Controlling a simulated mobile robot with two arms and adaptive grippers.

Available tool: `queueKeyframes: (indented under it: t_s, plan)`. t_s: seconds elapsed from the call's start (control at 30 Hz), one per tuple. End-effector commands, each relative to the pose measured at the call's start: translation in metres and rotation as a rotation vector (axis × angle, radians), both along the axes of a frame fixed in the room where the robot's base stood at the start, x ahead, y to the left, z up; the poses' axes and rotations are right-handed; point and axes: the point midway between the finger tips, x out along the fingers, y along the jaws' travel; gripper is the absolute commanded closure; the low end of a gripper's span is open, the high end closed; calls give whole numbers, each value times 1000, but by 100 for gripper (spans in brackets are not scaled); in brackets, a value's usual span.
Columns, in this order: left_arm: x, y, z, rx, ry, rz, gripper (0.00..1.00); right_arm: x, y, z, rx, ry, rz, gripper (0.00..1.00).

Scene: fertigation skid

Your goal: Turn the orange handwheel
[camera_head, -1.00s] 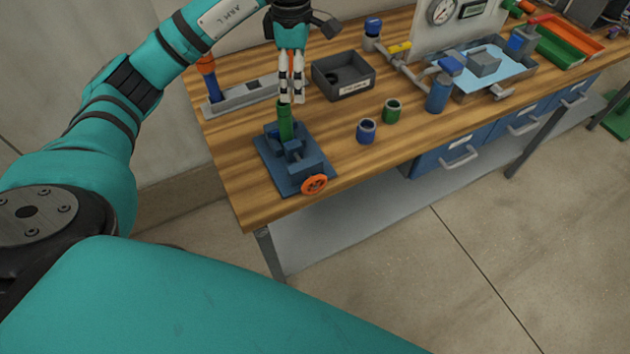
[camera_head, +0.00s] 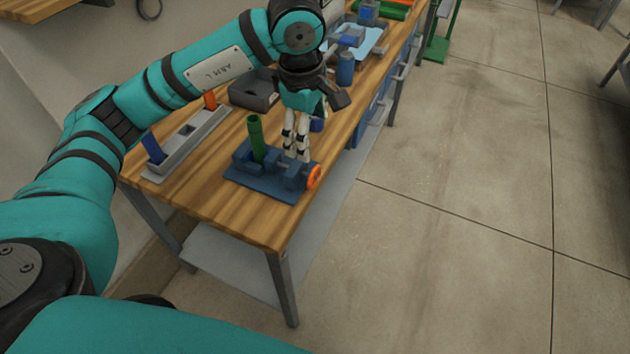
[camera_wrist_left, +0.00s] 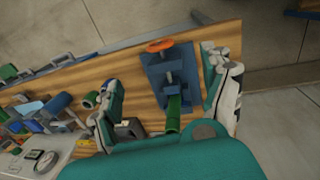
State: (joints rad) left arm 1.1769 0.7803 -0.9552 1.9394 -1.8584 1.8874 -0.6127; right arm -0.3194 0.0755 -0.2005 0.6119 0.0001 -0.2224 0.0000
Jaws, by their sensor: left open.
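The orange handwheel (camera_head: 314,176) is on the front end of a blue vise (camera_head: 268,182) near the bench's near corner. A green upright tube (camera_head: 256,138) stands in the vise. My left gripper (camera_head: 296,155) points down over the vise, just behind the handwheel and apart from it as far as I can tell. In the left wrist view the handwheel (camera_wrist_left: 160,45) lies beyond the fingers, and the gripper (camera_wrist_left: 165,88) is open and empty, with the vise between its fingers. My right gripper is out of view.
A grey rack (camera_head: 190,142) with blue and orange handles lies left of the vise. A dark bin (camera_head: 250,92) stands behind. A blue cup (camera_head: 316,125) is partly hidden by my gripper. The wooden bench top (camera_head: 240,218) is bare in front of the vise.

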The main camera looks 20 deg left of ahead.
Motion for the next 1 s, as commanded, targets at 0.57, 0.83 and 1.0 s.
queueKeyframes:
  t_s: [0.57,0.83,1.0]
  plan:
    - [17,0,-116,1,6,3,19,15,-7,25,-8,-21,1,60]
    - [23,0,-155,0,4,3,19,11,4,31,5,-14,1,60]
    - [25,0,-163,1,1,2,19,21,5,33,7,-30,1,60]
